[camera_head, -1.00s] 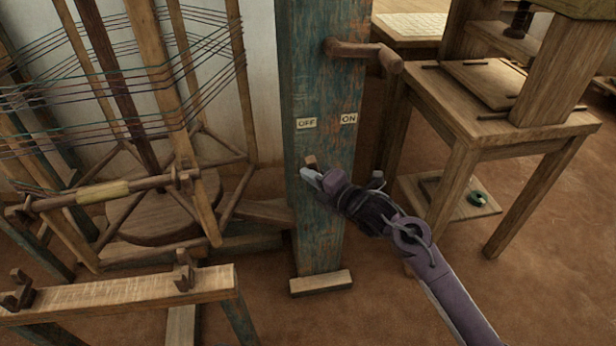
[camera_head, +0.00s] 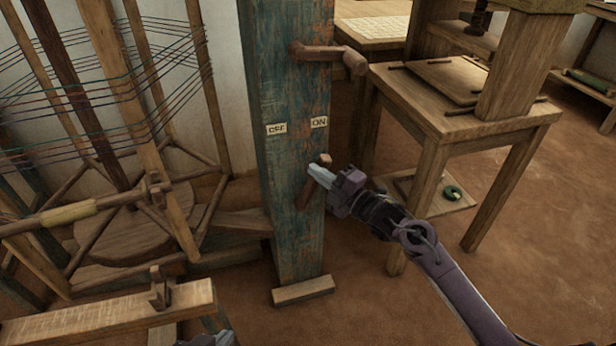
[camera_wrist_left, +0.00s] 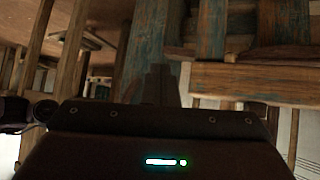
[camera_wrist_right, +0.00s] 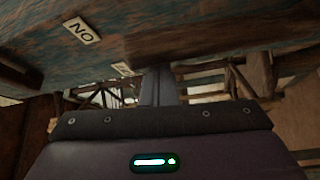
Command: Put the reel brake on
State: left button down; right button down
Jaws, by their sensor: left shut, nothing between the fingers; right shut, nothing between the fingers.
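The brake lever (camera_head: 306,193) is a small brown wooden bar with a peg at its top, on the front of the blue-green post (camera_head: 290,235). It leans right, its top under the ON label (camera_head: 319,122); the OFF label (camera_head: 277,128) is to the left. My right gripper (camera_head: 314,171) is shut and empty, its tips across the upper lever, just left of the peg; I cannot tell if they touch. The ON label also shows in the right wrist view (camera_wrist_right: 83,30). My left gripper (camera_head: 226,338) barely shows at the bottom edge; its fingers are shut in the left wrist view (camera_wrist_left: 160,85).
A wooden crank handle (camera_head: 330,54) sticks out from the post above the labels. The thread-wound reel (camera_head: 130,200) stands left. A wooden table (camera_head: 450,115) stands right. A wooden beam (camera_head: 120,315) lies low at the front left.

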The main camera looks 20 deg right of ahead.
pick_arm(q)
jog(key=shift+w+d+r+t, duration=0.1)
jog(key=shift+w+r+t, duration=0.5)
jog(key=shift+w+r, duration=0.35)
pick_arm(e)
jog(key=shift+d+f+m, duration=0.1)
jog(key=shift+d+m, duration=0.3)
jog(key=shift+d, duration=0.15)
pick_arm(q)
jog(key=shift+s, duration=0.1)
pick_arm(e)
jog(key=shift+t, duration=0.3)
